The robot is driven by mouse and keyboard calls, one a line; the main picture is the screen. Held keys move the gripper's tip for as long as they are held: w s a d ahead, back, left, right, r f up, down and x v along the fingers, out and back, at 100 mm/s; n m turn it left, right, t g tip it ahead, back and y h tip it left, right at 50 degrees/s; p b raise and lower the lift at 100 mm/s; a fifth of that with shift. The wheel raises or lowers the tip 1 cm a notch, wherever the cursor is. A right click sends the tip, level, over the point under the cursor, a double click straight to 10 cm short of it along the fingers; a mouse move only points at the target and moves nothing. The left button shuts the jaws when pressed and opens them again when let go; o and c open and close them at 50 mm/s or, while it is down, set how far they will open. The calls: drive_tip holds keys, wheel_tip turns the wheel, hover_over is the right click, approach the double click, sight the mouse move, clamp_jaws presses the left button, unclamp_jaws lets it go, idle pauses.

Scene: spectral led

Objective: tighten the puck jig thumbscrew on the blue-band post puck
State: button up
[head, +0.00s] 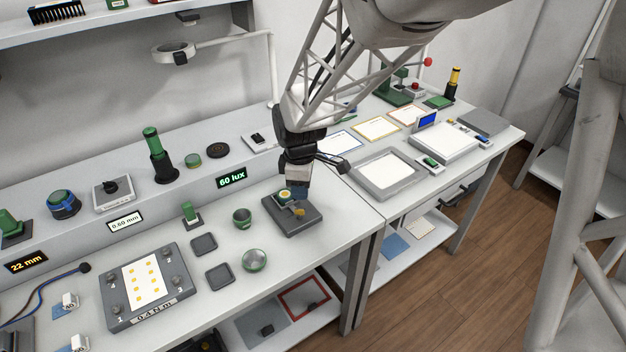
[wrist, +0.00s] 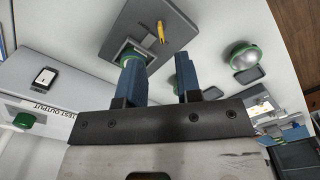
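The grey puck jig (head: 305,223) sits near the front edge of the bench, below my gripper (head: 296,188). A small yellow thumbscrew (head: 299,211) stands on it; it also shows in the wrist view (wrist: 161,31). A round part with a green rim and yellowish centre (head: 286,195) is at the jig's seat. The wrist view shows its green edge (wrist: 132,50), partly behind one finger. I cannot make out a blue band on it. My gripper's two blue fingers (wrist: 158,62) are apart, with nothing between them, over the jig's edge and beside the thumbscrew.
A green cup (head: 242,218), a green-rimmed dome (head: 254,260) and dark square pads (head: 219,273) lie left of the jig. A blue-ringed device (head: 63,204) and a "60 lux" display (head: 231,178) are further left. A grey tray (head: 384,174) stands to the right.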

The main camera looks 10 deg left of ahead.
sight(299, 212)
drive_tip(key=shift+f, duration=3.85)
clamp_jaws()
